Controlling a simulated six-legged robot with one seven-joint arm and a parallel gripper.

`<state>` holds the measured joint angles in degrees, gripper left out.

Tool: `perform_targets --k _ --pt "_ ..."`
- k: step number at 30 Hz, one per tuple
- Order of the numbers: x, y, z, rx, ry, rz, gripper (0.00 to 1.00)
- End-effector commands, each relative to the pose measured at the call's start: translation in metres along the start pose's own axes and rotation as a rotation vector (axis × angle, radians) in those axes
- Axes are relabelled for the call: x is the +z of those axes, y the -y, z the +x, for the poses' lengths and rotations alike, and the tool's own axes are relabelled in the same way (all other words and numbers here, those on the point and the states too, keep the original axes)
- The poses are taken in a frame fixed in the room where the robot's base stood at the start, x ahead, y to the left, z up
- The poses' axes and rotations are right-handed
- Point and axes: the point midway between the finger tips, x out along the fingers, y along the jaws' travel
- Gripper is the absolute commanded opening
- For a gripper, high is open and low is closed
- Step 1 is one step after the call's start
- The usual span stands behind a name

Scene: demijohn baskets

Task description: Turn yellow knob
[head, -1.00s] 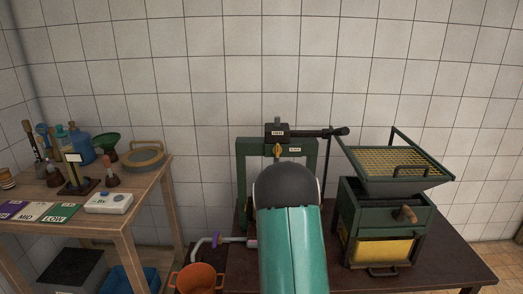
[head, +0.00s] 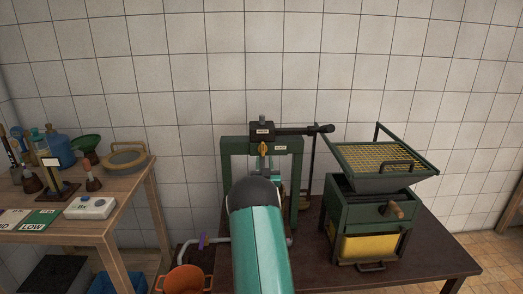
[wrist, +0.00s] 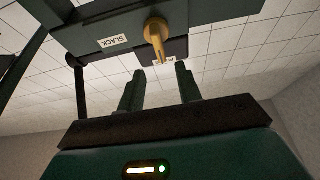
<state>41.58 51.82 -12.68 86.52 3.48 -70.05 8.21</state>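The yellow knob (head: 263,148) sits on the front of the green press frame (head: 228,160), below a dark block with a white label. A second white label (head: 281,148) is right of the knob. In the wrist view the knob (wrist: 157,35) is near the top centre, its pointed end towards the gripper, with a label reading SLACK (wrist: 112,41) beside it. My gripper (wrist: 158,82) is open and empty, its two dark fingers apart, with the knob beyond the gap and not between them.
A green box with a wire-mesh hopper (head: 385,155) stands right of the press on the dark table (head: 430,245). A dark lever (head: 305,130) reaches right from the press top. An orange pot (head: 184,280) is at lower left. A wooden bench (head: 125,205) with bottles stands left.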

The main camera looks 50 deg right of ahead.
Motion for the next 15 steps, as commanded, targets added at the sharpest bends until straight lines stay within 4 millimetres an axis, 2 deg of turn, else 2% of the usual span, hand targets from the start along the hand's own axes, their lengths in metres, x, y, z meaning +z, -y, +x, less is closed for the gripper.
perform_targets --k 3,9,15 --pt "0.0 0.001 0.023 -0.001 -0.002 0.0 0.35" --pt "0.001 0.004 0.055 -0.003 0.0 0.001 0.35" --pt "0.002 0.005 0.072 -0.003 0.001 0.002 0.35"
